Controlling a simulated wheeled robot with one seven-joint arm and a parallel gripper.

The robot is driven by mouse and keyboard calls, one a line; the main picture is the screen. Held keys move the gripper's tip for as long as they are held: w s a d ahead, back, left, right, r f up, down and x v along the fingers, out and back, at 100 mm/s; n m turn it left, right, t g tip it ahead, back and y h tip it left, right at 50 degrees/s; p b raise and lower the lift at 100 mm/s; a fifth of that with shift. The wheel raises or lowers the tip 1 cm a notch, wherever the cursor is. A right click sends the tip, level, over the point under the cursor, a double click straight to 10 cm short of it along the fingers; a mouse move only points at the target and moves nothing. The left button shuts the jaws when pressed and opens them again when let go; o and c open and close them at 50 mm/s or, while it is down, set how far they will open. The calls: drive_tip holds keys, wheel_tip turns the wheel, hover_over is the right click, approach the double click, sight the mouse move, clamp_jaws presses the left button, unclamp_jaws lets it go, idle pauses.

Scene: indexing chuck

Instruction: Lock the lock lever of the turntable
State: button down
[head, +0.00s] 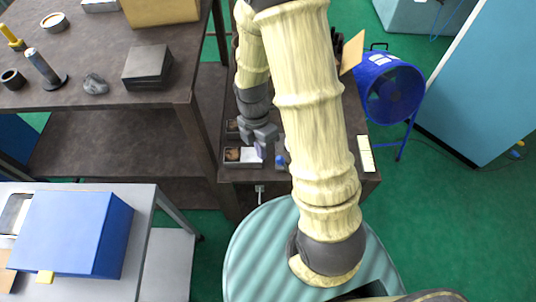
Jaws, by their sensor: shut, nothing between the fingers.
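My gripper (262,150) hangs at the end of my cream-coloured arm, above the near left part of a narrow dark table (232,175). Its fingers are shut and hold nothing. I cannot make out the turntable or its lock lever for certain; my arm covers much of this table. A small blue part (280,161) shows just right of the fingers, too small to tell what it is. Whether the fingers touch anything on the table is not clear.
Small open boxes (234,157) lie left of my gripper. A dark bench (110,99) with a dark block (147,67) stands at the left. A blue box (70,232) sits on a grey table, lower left. A blue drum fan (390,92) stands right; green floor is free beyond.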

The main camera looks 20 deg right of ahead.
sight(284, 165)
drive_tip(key=d+f+p, duration=0.2)
drive_tip(key=d+f, duration=0.1)
drive_tip(key=f, duration=0.5)
drive_tip(key=shift+s+d+f+p, duration=0.15)
drive_tip(key=shift+s+d+p, duration=0.1)
drive_tip(key=shift+p, duration=0.1)
drive_tip(key=shift+w, duration=0.15)
idle(0.4)
